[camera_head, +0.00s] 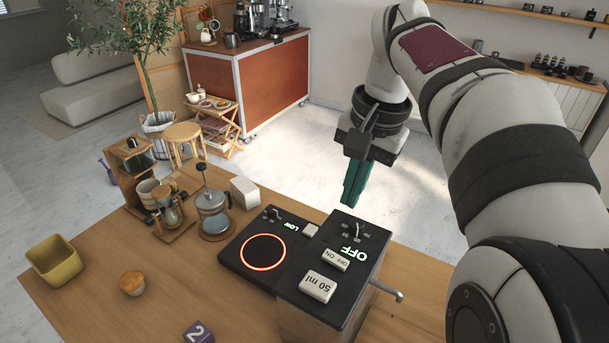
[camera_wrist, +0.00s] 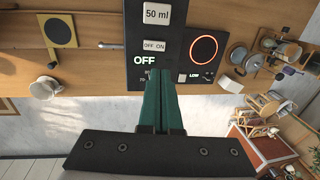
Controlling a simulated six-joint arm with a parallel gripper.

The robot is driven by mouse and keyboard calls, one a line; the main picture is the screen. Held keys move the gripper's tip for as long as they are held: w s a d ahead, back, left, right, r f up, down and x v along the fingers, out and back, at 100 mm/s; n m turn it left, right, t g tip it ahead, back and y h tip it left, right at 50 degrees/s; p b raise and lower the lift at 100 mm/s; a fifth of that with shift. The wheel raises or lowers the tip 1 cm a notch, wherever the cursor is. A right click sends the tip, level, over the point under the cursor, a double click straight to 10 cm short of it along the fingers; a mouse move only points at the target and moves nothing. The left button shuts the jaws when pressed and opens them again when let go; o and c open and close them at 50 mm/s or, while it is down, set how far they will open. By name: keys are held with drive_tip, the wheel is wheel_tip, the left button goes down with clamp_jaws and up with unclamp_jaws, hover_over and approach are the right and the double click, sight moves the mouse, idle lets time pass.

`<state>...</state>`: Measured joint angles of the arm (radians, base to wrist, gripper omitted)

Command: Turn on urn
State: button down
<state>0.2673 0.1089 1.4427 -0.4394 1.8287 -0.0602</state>
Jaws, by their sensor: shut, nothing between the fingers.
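The urn (camera_head: 318,313) is a box with a dark top panel and a side spout (camera_head: 387,291), at the front right of the table. An OFF/ON switch (camera_head: 335,260) and a 50 ml button (camera_head: 317,287) are pale blocks on the panel; in the wrist view the switch (camera_wrist: 154,46) and the 50 ml button (camera_wrist: 156,14) are beyond the fingertips. A small knob (camera_head: 358,230) stands behind the display. My gripper (camera_head: 351,202) has green fingers, shut and empty, above and behind the urn. The fingertips hide part of the panel in the wrist view (camera_wrist: 161,72).
Left of the urn, a hot plate has a glowing red ring (camera_head: 263,252) and a LOW display. A French press (camera_head: 213,212), a wooden dripper stand, a yellow bin (camera_head: 54,261) and a round wooden-topped jar (camera_head: 132,283) stand farther left.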

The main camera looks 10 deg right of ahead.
sight(331, 255)
drive_tip(key=f, duration=0.4)
drive_tip(key=w+a+f, duration=0.1)
drive_tip(key=f, duration=0.8)
drive_tip(key=shift+w+a+f, duration=0.25)
drive_tip(key=shift+f, duration=0.15)
drive_tip(key=shift+a+f+g, duration=0.1)
drive_tip(key=shift+f+g, duration=0.15)
drive_tip(key=shift+g, duration=0.05)
drive_tip(key=shift+s+d, duration=0.55)
drive_tip(key=shift+d, duration=0.05)
drive_tip(key=shift+r, duration=0.1)
wheel_tip(331, 255, up, 14)
drive_tip(key=s+d, duration=0.1)
drive_tip(key=shift+s+d, duration=0.15)
drive_tip(key=shift+d, duration=0.05)
